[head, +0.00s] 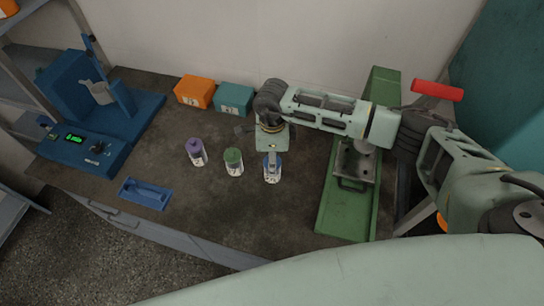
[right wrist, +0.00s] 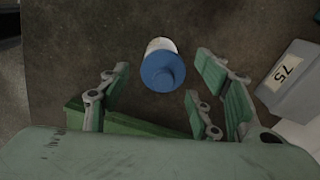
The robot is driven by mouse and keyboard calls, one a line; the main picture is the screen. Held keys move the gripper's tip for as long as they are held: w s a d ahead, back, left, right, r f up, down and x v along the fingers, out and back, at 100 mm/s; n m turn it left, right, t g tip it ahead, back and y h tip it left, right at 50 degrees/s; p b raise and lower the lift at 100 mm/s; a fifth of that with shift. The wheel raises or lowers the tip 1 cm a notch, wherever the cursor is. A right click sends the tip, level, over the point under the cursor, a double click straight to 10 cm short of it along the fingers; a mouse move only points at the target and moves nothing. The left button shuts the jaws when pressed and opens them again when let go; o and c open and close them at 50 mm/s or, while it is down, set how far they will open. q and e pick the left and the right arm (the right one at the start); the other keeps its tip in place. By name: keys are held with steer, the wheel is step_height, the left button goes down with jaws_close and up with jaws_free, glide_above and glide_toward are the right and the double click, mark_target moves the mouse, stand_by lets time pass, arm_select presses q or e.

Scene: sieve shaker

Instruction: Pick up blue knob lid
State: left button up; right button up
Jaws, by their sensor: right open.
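The blue knob lid (head: 273,160) sits on an upright white jar (head: 272,176) on the dark bench, partly hidden by my gripper. In the right wrist view the blue lid (right wrist: 163,71) is seen from above, with a round knob in its middle. My right gripper (head: 272,153) is over the jar. In the right wrist view its green-padded fingers (right wrist: 160,82) are spread wide, with the lid between and slightly beyond their tips. I see no contact. My left gripper is not in view.
A green-lidded jar (head: 233,161) and a purple-lidded jar (head: 196,151) stand to the left. An orange box (head: 195,91) and a teal box (head: 234,98) are behind. A green machine (head: 343,212) stands right, a blue device (head: 83,150) and blue tray (head: 146,194) left.

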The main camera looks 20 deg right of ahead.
steer(key=shift+f, duration=0.6)
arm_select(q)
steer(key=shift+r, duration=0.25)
arm_select(e)
steer(key=c, duration=0.9)
steer(key=shift+o, duration=0.2)
steer(key=shift+r, duration=0.1)
